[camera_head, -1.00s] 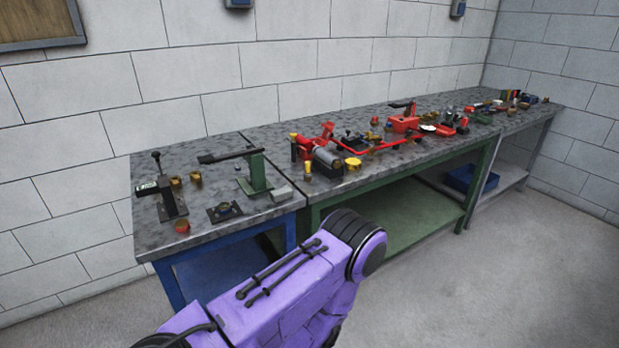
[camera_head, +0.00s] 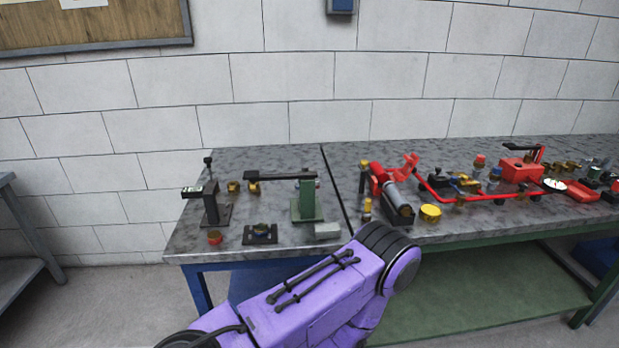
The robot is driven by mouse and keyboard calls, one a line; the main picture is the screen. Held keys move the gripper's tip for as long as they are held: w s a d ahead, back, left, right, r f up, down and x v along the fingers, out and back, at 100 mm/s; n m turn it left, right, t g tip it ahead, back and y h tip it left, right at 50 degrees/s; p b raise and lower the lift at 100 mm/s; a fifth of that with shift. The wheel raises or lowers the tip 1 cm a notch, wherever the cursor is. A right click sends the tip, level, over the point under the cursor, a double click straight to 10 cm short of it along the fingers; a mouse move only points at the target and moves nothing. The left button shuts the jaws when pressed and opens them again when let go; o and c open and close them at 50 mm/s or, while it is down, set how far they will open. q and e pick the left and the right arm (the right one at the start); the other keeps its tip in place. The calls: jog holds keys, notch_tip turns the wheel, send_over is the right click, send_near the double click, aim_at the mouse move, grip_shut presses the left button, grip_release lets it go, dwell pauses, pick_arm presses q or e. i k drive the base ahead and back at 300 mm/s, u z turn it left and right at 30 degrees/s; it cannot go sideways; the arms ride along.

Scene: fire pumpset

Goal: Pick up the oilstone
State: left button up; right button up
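A small light grey block (camera_head: 327,231), which looks like the oilstone, lies at the front right of the blue-legged bench's top (camera_head: 190,240). It is just behind my purple arm link, which reaches in from the bottom. Neither of my grippers shows in the view, so their state and any hold cannot be seen. Nothing visible is touching the block.
Left of the block are a black plate fixture (camera_head: 261,235), a green stand (camera_head: 307,203) with a dark bar, and a black post device (camera_head: 212,208). The adjoining bench holds a grey cylinder (camera_head: 397,197), a yellow cap (camera_head: 431,212) and red pipework (camera_head: 470,196).

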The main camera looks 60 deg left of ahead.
aim_at(331, 230)
jog(key=u, duration=0.7)
jog(key=i, duration=0.7)
jog(key=u, duration=0.8)
